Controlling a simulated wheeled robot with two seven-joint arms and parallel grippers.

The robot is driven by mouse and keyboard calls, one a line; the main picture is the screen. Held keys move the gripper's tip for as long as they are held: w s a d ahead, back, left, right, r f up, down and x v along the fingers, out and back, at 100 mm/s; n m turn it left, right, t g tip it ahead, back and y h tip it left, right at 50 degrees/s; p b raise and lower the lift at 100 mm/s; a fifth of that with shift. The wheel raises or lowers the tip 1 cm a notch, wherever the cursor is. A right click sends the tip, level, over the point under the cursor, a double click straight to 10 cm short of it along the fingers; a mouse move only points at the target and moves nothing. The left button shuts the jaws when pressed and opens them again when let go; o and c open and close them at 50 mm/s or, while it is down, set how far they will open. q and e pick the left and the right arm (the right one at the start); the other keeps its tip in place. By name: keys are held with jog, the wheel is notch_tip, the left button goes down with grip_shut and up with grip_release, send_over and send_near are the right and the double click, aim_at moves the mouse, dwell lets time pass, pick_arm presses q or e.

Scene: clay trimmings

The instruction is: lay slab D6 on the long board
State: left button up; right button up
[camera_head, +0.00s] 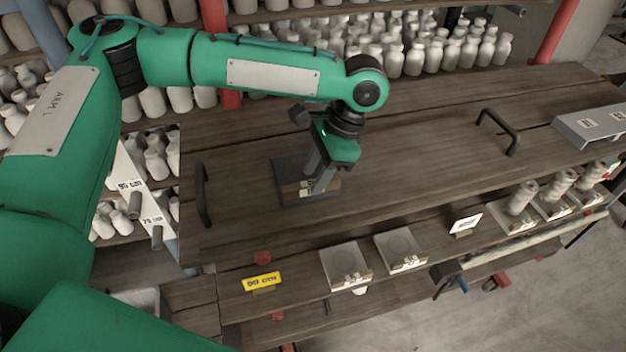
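The long board (430,150) is a wide dark wooden surface with a black handle near each end. A dark square slab (290,168) with a pale label on its front edge lies on the board's left half; its lettering is too small to read, so I cannot tell if it is D6. My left gripper (318,180) points down with its grey fingers at the slab's right part, hiding some of it. I cannot tell whether the fingers are closed on it. My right gripper is not in view.
Two pale square slabs (340,262) (401,247) lie on the lower front ledge. Stacked pale pieces (520,198) stand farther right. The board's handles (203,195) (499,131) stick up. Pale bottles (415,58) crowd the shelf behind. A grey labelled tray (590,127) is at the right end.

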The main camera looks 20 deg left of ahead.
pick_arm(q)
jog(key=b+v, duration=0.3)
jog(key=v, duration=0.7)
jog(key=shift+b, duration=0.35)
jog(key=shift+r, duration=0.1)
